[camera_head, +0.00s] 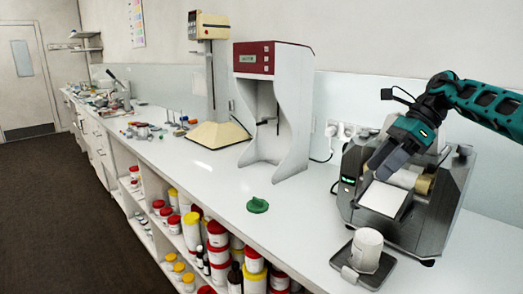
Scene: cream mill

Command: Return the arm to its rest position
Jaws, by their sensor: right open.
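My right arm is teal and black and comes in from the right edge. Its gripper (377,170) points down and to the left, over the dark roller mill (434,222). The gripper appears empty, though the gap between its fingers is hard to see at this angle. The mill has a pale roller and a white plate (383,199) at its front. A white jar (367,250) stands upright on a dark square platform (374,279) in front of the mill, apart from the gripper. My left gripper is not in view.
A green piece (257,205) lies on the white counter (300,225) left of the mill. A tall red and grey machine (295,100) and a stand with a cream base (217,134) stand behind. Shelves below hold several red and yellow tubs.

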